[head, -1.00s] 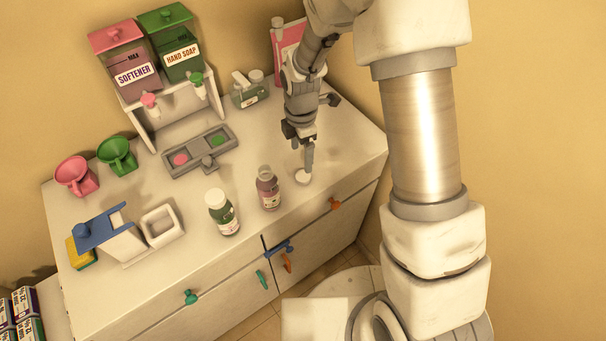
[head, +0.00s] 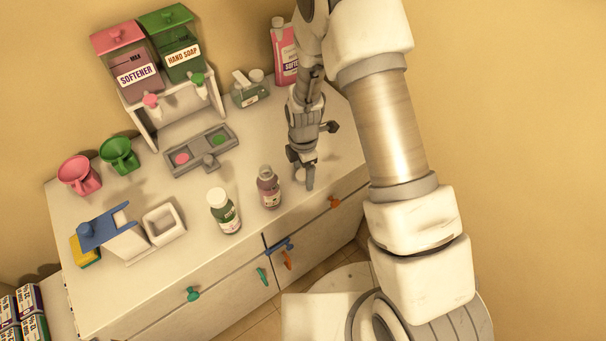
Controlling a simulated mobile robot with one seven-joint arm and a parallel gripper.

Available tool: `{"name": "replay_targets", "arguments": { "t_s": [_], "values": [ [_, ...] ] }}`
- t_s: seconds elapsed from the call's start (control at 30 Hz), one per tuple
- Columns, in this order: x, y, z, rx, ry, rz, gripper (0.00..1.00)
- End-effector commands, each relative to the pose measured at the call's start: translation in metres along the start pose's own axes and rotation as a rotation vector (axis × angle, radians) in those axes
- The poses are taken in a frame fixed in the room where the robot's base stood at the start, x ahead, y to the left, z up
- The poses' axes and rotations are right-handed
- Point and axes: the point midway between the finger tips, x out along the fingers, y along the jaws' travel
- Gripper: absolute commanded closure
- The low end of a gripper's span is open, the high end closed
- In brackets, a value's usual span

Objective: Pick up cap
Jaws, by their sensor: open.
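The cap (head: 299,175) is a small white round piece lying on the countertop near its front edge, right of the bottle with the purple-brown body. My gripper (head: 304,174) points down at the cap and is open. One finger reaches down in front of the cap's right side and hides part of it. The other finger is hard to make out. Whether a finger touches the cap cannot be told.
The open purple-brown bottle (head: 269,188) stands just left of my gripper, with a white-capped green bottle (head: 224,212) farther left. A pink bottle (head: 286,52) and a green bottle (head: 249,90) stand behind. The counter's front edge is close.

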Motion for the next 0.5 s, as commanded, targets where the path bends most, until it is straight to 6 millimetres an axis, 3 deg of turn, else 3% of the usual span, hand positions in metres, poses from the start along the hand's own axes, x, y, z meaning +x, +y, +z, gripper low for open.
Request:
{"name": "replay_targets", "arguments": {
  "t_s": [0.07, 0.5],
  "values": [
    [-0.0001, 0.0001, 0.0, 0.0, 0.0, 0.0, 0.14],
    [-0.0003, 0.0, -0.0001, 0.0, 0.0, 0.0, 0.93]
  ]
}}
